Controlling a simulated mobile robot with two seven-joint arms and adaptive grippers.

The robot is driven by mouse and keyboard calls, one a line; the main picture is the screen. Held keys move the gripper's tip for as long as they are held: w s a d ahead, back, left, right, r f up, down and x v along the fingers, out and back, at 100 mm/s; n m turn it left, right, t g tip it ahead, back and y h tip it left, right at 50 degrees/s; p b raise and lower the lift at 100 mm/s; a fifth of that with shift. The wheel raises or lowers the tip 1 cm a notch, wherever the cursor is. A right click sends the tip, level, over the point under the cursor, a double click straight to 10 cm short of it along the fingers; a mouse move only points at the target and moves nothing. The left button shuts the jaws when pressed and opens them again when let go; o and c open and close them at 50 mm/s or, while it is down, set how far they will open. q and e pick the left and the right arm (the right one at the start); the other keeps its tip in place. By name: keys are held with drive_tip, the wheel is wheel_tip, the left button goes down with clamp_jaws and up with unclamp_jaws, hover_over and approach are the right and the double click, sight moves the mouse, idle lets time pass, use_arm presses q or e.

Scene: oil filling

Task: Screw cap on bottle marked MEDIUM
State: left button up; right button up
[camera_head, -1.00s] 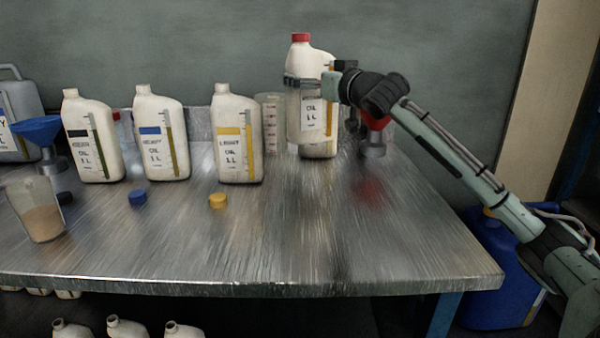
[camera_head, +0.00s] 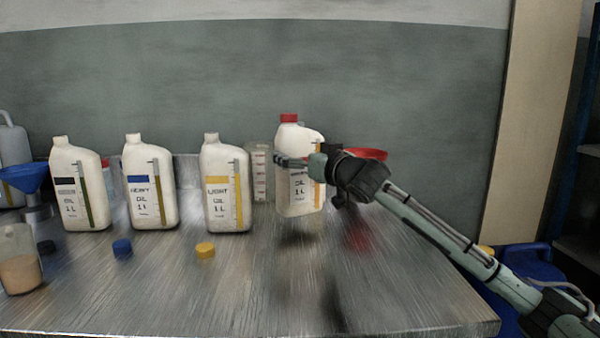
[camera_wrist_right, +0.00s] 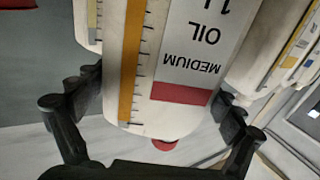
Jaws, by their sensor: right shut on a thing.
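The MEDIUM bottle (camera_head: 297,204) is white, with a red cap (camera_head: 289,118) on its neck. My right gripper (camera_head: 290,161) is shut around the bottle's upper body and holds it upright, with its base a little above the metal table and a dark shadow below. In the right wrist view the bottle's label (camera_wrist_right: 194,62) reads MEDIUM upside down beside a red band, and the red cap (camera_wrist_right: 165,144) shows at the bottle's top. How tight the cap sits cannot be told. My left gripper is not in view.
LIGHT (camera_head: 227,215), HEAVY (camera_head: 150,212) and black-banded (camera_head: 80,212) bottles stand uncapped to the left. Yellow (camera_head: 205,250), blue (camera_head: 122,248) and black (camera_head: 45,247) caps lie before them. A clear beaker (camera_head: 260,175) and red funnel (camera_head: 370,154) are nearby. The table's front right is clear.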

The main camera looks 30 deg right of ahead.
sight(297, 194)
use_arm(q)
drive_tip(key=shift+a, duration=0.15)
use_arm(e)
drive_tip(key=shift+r, duration=0.25)
drive_tip(key=shift+f, duration=0.25)
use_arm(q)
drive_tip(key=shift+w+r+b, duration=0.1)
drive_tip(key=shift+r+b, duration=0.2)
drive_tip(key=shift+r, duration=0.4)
use_arm(e)
wheel_tip(297, 194, down, 3)
drive_tip(key=shift+f, duration=0.1)
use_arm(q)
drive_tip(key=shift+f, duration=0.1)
use_arm(e)
drive_tip(key=shift+f, duration=0.15)
drive_tip(key=o, duration=2)
drive_tip(key=shift+f, duration=0.15)
